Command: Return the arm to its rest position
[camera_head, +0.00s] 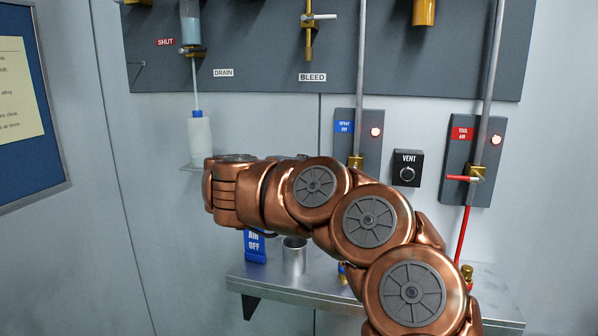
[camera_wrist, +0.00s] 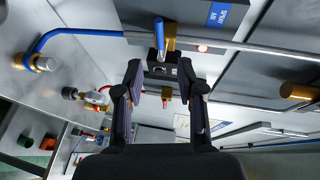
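My copper arm (camera_head: 370,215) is raised and bent in front of the panel, reaching from the lower right to the left. Its far end is at the left, below the white bottle (camera_head: 200,135). The fingers are hidden behind the arm in the head view. In the wrist view my gripper (camera_wrist: 160,72) has its two dark fingers spread apart. Nothing is held between them. The black vent box (camera_wrist: 172,72) and a blue valve handle (camera_wrist: 159,34) show beyond the fingertips, apart from them as far as I can tell.
A metal shelf (camera_head: 330,286) holds a metal cup (camera_head: 294,256) and a blue "AIR OFF" tag (camera_head: 255,246), close below the arm. The spray air plate (camera_head: 345,125) and tool air plate (camera_head: 485,135), with a red handle (camera_head: 460,178), stand behind. Open floor lies left.

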